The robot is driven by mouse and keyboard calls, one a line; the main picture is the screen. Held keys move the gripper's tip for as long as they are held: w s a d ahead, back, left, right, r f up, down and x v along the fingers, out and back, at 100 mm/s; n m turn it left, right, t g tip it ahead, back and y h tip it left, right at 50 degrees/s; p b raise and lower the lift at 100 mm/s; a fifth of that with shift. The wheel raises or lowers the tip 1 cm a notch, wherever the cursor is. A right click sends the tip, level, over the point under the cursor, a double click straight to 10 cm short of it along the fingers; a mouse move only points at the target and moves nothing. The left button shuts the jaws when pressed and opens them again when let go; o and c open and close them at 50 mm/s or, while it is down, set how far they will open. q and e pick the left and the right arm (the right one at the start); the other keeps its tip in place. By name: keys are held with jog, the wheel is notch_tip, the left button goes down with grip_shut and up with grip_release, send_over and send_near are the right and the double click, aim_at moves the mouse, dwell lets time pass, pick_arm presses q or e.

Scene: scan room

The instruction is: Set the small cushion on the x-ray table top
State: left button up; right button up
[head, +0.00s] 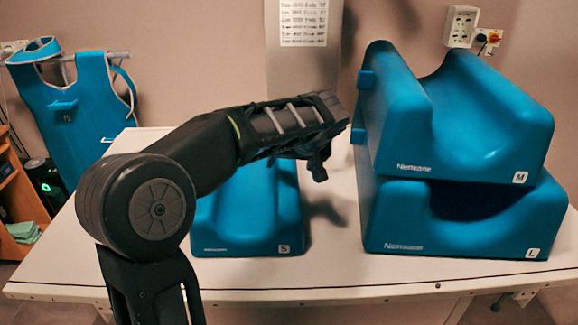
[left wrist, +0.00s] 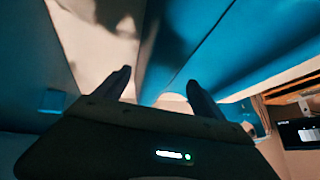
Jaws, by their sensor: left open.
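The small cushion (head: 252,215), blue and marked S, sits on a white table top (head: 335,268), left of two larger cushions. My left forearm and wrist cross in front of and above it, hiding its upper part. My left gripper (head: 322,165) is between the small cushion and the larger ones, above the table, and its fingers are partly hidden by the wrist. In the left wrist view my left gripper (left wrist: 158,90) has its two fingers apart with nothing held between them; blue surfaces fill much of the background. My right gripper is not in view. I cannot tell whether this table is the x-ray table.
A blue cushion marked M (head: 460,120) is stacked on one marked L (head: 455,225) at the table's right. A blue apron (head: 80,100) hangs at the back left. A wall socket (head: 460,27) is at the upper right. The table's front strip is bare.

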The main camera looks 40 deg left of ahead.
pick_arm(q)
jog(key=v, duration=0.8)
jog(key=shift+d+r, duration=0.2)
jog(key=shift+r, duration=0.1)
jog(key=shift+f, duration=0.15)
